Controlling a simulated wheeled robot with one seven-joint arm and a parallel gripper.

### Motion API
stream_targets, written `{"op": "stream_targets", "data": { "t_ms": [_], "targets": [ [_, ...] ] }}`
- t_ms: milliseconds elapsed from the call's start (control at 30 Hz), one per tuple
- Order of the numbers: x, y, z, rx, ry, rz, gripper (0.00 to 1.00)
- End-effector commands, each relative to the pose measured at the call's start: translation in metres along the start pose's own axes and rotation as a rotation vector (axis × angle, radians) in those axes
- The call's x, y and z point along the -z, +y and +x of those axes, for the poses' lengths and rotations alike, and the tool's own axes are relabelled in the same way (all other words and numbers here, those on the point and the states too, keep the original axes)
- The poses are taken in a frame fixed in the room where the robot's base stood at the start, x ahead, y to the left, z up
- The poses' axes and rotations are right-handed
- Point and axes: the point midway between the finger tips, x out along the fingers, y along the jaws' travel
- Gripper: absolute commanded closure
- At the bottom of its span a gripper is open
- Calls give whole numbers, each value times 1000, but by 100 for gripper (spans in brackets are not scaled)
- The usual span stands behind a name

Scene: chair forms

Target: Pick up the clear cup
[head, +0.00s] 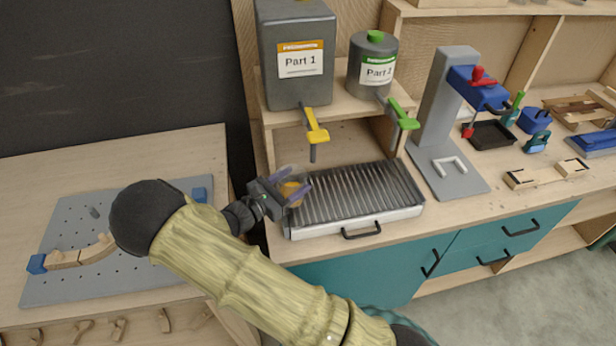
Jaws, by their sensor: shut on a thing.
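The clear cup (294,173) is between the fingers of my gripper (297,189), at the left end of the slatted drip tray. It looks see-through, with an orange-brown tint low down, and its outline is partly hidden by the fingers. My gripper is shut on it from the left. I cannot tell whether the cup touches the tray or is held just above it.
The ribbed tray (365,192) sits under the Part 1 container (297,90) with a yellow tap and the Part 2 container (373,85) with a green tap. A grey press (440,110) stands to the right. A pegboard plate (120,275) lies at left.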

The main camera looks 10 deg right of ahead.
Motion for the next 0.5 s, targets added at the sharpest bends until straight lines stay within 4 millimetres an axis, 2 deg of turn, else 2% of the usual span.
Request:
{"op": "stream_targets", "data": {
  "t_ms": [33, 200, 333, 500],
  "targets": [
    [3, 1, -16, -5, 1, 3, 55],
    [3, 1, -62, -4, 1, 3, 55],
    [2, 1, -88, -3, 1, 2, 55],
    [0, 0, -105, 0, -1, 1, 55]
  ]
}}
